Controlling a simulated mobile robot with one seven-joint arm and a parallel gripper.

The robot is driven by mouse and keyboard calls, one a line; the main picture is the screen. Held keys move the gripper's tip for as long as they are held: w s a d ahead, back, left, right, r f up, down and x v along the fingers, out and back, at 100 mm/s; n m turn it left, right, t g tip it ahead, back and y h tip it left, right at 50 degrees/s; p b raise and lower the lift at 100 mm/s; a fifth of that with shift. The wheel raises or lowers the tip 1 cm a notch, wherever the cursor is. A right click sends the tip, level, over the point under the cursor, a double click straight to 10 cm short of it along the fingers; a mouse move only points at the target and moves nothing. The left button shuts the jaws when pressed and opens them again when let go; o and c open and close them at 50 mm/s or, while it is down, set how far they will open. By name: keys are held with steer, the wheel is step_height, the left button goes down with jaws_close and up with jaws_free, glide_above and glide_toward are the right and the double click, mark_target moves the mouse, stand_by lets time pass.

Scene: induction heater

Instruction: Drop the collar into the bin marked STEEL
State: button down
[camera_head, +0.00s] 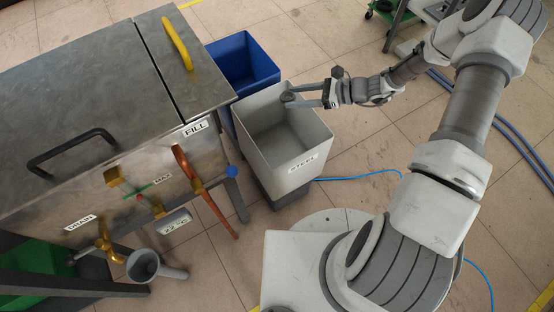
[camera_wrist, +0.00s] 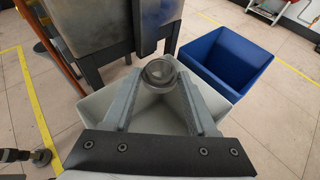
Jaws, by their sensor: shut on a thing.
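The collar (camera_wrist: 159,73) is a grey metal ring, held between the fingertips of my gripper (camera_wrist: 160,84) in the wrist view. In the head view the collar (camera_head: 288,97) shows small and dark at the tips of my gripper (camera_head: 293,98), near the rim of the bin marked STEEL. That bin (camera_head: 293,165) is light grey, open at the top, with its label on the near wall. In the wrist view the bin (camera_wrist: 97,107) lies below the fingers and the collar. My gripper reaches over it from the right. Much of the bin's inside is hidden by my gripper in the wrist view.
A blue bin (camera_head: 247,62) stands directly behind the grey bin and also shows in the wrist view (camera_wrist: 227,62). A steel tank (camera_head: 95,110) with handles, pipe and valve stands close on the left. Blue hoses lie on the tiled floor at right, which is otherwise mostly clear.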

steer(key=shift+a+f, duration=0.25)
steer(key=shift+f, duration=0.3)
step_height(320, 180, down, 6)
steer(key=b, duration=0.4)
steer(key=shift+r, duration=0.2)
steer(key=shift+c, duration=0.6)
jaws_free()
steer(key=p+v, duration=0.3)
steer(key=v, duration=1.4)
steer(key=shift+d, duration=0.35)
